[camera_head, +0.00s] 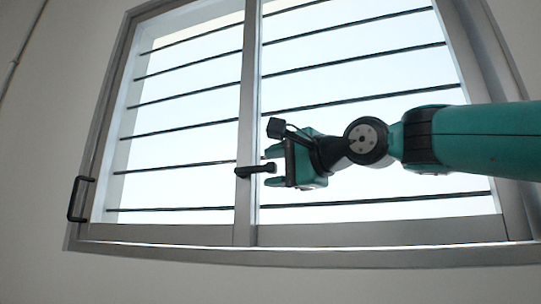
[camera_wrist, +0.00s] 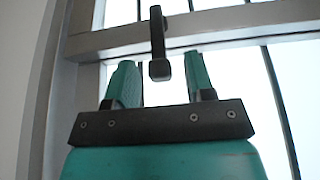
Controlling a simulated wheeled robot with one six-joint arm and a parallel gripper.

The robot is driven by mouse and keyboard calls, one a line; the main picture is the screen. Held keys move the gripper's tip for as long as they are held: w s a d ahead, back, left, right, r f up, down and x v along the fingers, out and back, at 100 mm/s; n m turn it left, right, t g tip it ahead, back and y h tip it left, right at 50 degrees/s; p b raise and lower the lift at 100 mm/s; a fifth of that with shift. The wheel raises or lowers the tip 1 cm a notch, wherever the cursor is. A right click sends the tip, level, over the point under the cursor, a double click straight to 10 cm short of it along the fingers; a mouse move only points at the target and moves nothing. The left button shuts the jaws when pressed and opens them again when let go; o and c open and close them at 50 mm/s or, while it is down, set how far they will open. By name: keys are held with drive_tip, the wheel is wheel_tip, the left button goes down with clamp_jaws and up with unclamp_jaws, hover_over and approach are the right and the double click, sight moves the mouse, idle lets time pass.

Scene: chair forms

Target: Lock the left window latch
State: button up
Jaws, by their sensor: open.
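A black latch (camera_head: 252,171) sits on the upright middle bar of the window in the head view. Its lever lies about level and points right, toward my gripper (camera_head: 270,166). My gripper is open and empty, its two green fingers above and below the lever's end. In the wrist view the latch (camera_wrist: 157,38) reaches down from the frame bar, its blunt end between the fingertips of my gripper (camera_wrist: 160,62). Gaps show on both sides, and I see no clear contact. The latch's catch side is not clearly visible.
A black bracket-shaped handle (camera_head: 78,198) is on the window's left edge. Several dark horizontal bars (camera_head: 350,109) cross behind the panes. A grey frame (camera_head: 300,256) surrounds the window.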

drive_tip(key=shift+w+a, duration=0.5)
drive_tip(key=shift+a, duration=0.05)
clamp_jaws()
drive_tip(key=shift+s+f, duration=0.1)
